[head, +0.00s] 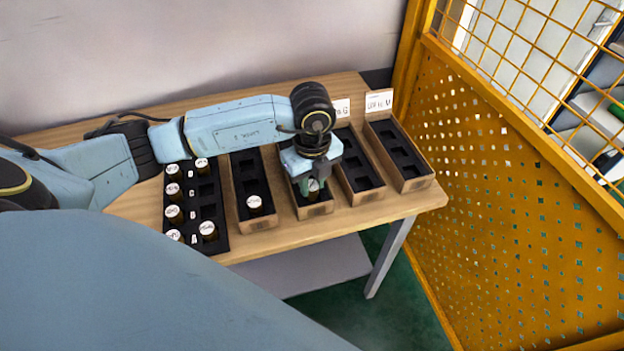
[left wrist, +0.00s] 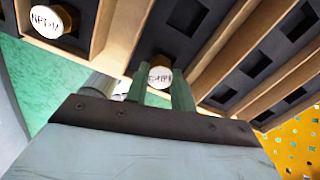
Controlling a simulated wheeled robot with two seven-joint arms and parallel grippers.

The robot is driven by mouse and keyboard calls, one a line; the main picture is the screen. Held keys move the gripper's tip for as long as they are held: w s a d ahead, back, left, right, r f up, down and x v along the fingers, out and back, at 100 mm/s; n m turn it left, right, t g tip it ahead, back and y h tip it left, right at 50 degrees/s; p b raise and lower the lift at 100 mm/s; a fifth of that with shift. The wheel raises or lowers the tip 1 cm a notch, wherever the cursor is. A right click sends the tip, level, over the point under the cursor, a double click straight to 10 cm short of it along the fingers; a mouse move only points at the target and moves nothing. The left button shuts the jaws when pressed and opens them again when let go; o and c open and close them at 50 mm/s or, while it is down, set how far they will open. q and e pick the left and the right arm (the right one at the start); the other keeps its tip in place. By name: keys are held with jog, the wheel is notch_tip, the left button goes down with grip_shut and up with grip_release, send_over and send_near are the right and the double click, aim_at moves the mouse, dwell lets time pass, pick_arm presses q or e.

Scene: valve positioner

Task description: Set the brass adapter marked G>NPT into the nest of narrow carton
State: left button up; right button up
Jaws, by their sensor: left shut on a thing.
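My left gripper (head: 313,188) points down over the near end of a narrow carton (head: 318,210) with a black insert. It is shut on the brass adapter (head: 314,185), of which mainly the white top shows between the fingers. In the left wrist view the adapter's white top (left wrist: 160,75) reads as G>NPT, partly covered by the green fingertips. The adapter is at the carton's near nest; I cannot tell whether it touches the bottom. The nest itself is mostly hidden. My right gripper is not in view.
A neighbouring carton (head: 271,223) to the left holds an adapter marked NPT>V (left wrist: 50,20). A black tray (head: 212,226) with several adapters stands further left. Two cartons to the right (head: 358,172) (head: 402,160) look empty. A yellow mesh fence (head: 480,200) stands right of the table.

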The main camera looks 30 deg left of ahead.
pick_arm(q)
jog(key=shift+f, duration=0.4)
jog(key=o, duration=1.1)
notch_tip(320, 180, up, 14)
jog(key=shift+f, duration=0.25)
